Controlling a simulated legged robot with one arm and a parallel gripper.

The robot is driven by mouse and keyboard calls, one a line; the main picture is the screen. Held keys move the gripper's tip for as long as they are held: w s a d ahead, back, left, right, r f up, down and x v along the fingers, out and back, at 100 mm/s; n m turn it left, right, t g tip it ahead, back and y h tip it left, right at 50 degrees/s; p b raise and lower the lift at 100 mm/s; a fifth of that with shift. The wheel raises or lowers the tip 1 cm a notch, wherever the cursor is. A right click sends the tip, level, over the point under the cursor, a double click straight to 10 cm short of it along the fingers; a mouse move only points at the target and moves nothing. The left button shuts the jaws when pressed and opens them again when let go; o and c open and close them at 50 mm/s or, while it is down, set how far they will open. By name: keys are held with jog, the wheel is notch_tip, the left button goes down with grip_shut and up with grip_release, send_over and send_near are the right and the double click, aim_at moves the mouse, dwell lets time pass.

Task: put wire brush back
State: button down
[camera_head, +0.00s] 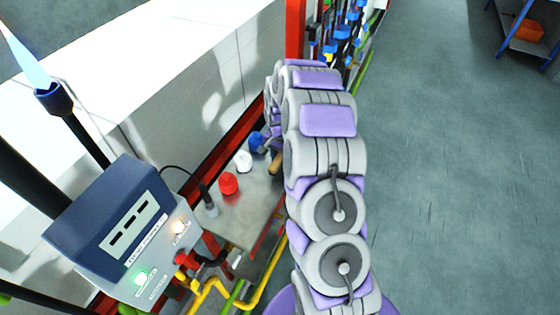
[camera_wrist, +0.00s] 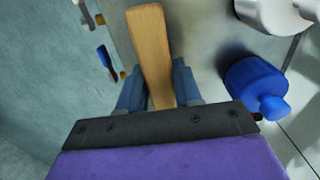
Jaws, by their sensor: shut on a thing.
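The wire brush shows as a pale wooden handle (camera_wrist: 150,45) in the wrist view; its bristles are not visible. My gripper (camera_wrist: 158,88) is shut on this handle, with one dark blue finger on each side. The handle lies over a grey metal surface. In the head view a short piece of the wooden handle (camera_head: 276,163) shows beside my arm, at the right side of the metal shelf (camera_head: 238,212). My arm hides most of the gripper there. I cannot tell whether the brush touches the surface.
Blue (camera_head: 257,143), white (camera_head: 243,161) and red (camera_head: 229,184) containers stand in a row on the shelf. The blue one also shows right of the gripper in the wrist view (camera_wrist: 256,86). A blue control box (camera_head: 125,225) stands left, near a burning flame (camera_head: 27,62).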

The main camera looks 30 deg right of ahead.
jog(key=shift+a+f, duration=0.3)
jog(key=shift+f, duration=0.3)
jog(key=shift+a+f, duration=0.25)
jog(key=shift+f, duration=0.3)
jog(key=shift+d+f, duration=0.1)
jog(key=shift+d, duration=0.05)
jog(key=c, duration=0.8)
grip_release()
jog(key=shift+d, duration=0.25)
jog(key=shift+a, duration=0.1)
